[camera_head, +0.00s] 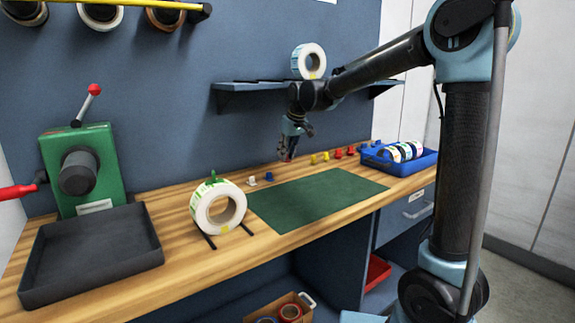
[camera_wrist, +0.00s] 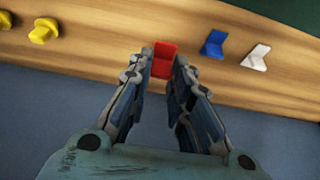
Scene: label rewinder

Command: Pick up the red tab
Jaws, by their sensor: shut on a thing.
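The red tab (camera_wrist: 164,60) is between the fingertips of my gripper (camera_wrist: 160,68) in the wrist view, and the fingers are shut on it. In the head view my gripper (camera_head: 287,152) points down near the back of the wooden bench, with a bit of red (camera_head: 287,158) at its tip. The tab appears held above the bench top, with its lower part hard to make out. A blue tab (camera_wrist: 213,43) and a white tab (camera_wrist: 256,57) stand to its right in the wrist view, and yellow tabs (camera_wrist: 43,30) to its left.
A green mat (camera_head: 318,199) lies clear on the bench. A label roll (camera_head: 218,207) stands left of it, near a black tray (camera_head: 90,255) and a green machine (camera_head: 83,165). A blue crate of rolls (camera_head: 425,163) is at right. A shelf (camera_head: 250,88) hangs above.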

